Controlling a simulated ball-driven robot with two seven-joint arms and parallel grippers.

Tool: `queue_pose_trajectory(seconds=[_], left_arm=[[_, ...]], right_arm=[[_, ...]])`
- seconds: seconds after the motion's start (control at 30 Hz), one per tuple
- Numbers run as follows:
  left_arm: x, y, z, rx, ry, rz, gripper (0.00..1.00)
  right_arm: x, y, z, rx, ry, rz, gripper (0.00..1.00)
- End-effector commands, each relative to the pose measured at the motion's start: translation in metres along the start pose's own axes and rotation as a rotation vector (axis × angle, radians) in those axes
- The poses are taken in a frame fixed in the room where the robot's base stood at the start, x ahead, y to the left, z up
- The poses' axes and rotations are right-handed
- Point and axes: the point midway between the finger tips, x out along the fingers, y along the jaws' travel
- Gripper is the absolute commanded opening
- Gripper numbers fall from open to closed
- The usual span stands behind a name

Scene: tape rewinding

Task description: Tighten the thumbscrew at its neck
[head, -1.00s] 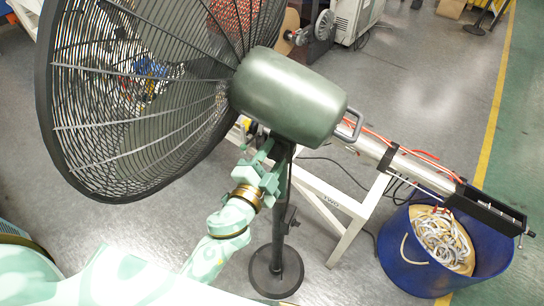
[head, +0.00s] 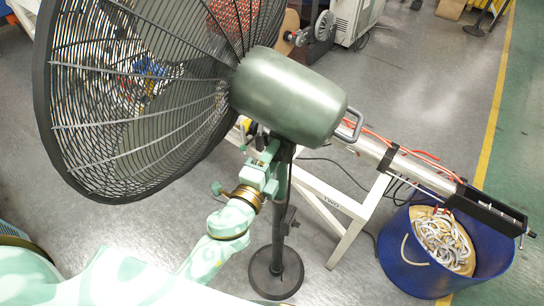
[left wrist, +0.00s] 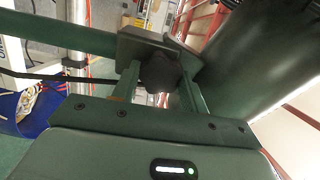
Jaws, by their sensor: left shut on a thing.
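The large pedestal fan has a dark round grille (head: 140,165) and a green motor housing (head: 285,97). Its dark pole (head: 280,225) stands on a round base (head: 276,273). My left gripper (head: 268,155) is at the neck, just under the housing. In the left wrist view, my left gripper (left wrist: 162,55) is shut on a black thumbscrew knob (left wrist: 160,73), with a finger on each side. The knob is hidden behind the gripper in the head view. My right gripper is not in view.
A blue tub (head: 400,255) with coiled hose stands at the right. A white frame (head: 345,245) and a long metal cylinder device (head: 405,165) are behind the fan. A second knob (head: 292,222) is lower on the pole. The grey floor in front is largely clear.

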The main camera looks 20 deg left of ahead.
Motion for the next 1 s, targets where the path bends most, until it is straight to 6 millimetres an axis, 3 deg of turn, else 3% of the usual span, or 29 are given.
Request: queue_pose_trajectory(seconds=[0.3, 0.33, 0.4, 0.77, 0.87, 1.0], left_arm=[[0.0, 0.001, 0.0, 0.0, 0.001, 0.001, 0.21], [0.0, 0.001, 0.0, 0.0, 0.001, 0.001, 0.52], [0.0, 0.001, 0.0, 0.0, 0.001, 0.001, 0.65], [-0.007, 0.002, 0.0, -0.001, 0.0, 0.002, 0.65], [-0.023, 0.004, 0.0, -0.001, 0.0, 0.004, 0.65], [-0.059, 0.006, 0.0, -0.002, 0.0, 0.005, 0.65]], right_arm=[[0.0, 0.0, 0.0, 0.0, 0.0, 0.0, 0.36], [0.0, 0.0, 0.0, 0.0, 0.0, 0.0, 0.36], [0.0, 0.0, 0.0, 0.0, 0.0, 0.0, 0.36], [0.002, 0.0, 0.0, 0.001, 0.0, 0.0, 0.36], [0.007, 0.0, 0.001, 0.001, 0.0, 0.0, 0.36], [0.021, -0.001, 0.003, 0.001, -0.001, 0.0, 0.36]])
